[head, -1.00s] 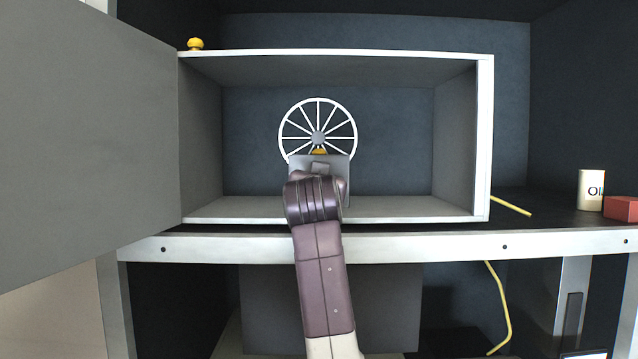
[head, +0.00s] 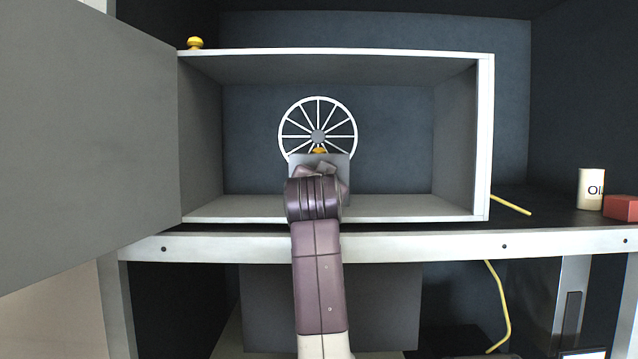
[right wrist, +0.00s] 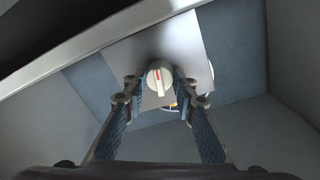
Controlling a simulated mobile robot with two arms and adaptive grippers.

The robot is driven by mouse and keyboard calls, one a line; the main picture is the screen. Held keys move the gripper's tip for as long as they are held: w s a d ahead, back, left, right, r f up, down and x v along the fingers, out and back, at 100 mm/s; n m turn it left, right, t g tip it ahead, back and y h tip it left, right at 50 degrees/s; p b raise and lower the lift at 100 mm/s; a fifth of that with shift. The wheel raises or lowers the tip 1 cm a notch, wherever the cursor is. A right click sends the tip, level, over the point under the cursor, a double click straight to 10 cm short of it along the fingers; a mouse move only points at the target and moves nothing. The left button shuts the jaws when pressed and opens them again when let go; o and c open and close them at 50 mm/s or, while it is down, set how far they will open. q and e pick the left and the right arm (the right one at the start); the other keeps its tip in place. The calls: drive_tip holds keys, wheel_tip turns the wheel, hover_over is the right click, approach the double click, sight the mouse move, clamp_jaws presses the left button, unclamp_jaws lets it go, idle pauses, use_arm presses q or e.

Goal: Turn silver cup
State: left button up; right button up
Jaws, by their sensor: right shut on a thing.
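The silver cup (right wrist: 158,76) is a round, pale silver, knob-like piece with a red mark on its face, in front of a grey plate (right wrist: 186,38). In the right wrist view it sits between the fingertips of my right gripper (right wrist: 160,86), which is shut on it. In the head view the grey plate (head: 340,162) stands inside the open cabinet, below the middle. There my own wrist hides the cup and the fingers. My left gripper is in neither view.
A white spoked wheel (head: 318,103) is behind the plate. The cabinet's white frame (head: 484,140) surrounds my arm, with its grey door (head: 85,140) swung open at left. A yellow knob (head: 195,43) is on top.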

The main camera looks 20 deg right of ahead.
drive_tip(key=o, duration=1.2)
drive_tip(key=shift+c, duration=0.2)
wheel_tip(320, 180, up, 10)
drive_tip(key=shift+w, duration=0.1)
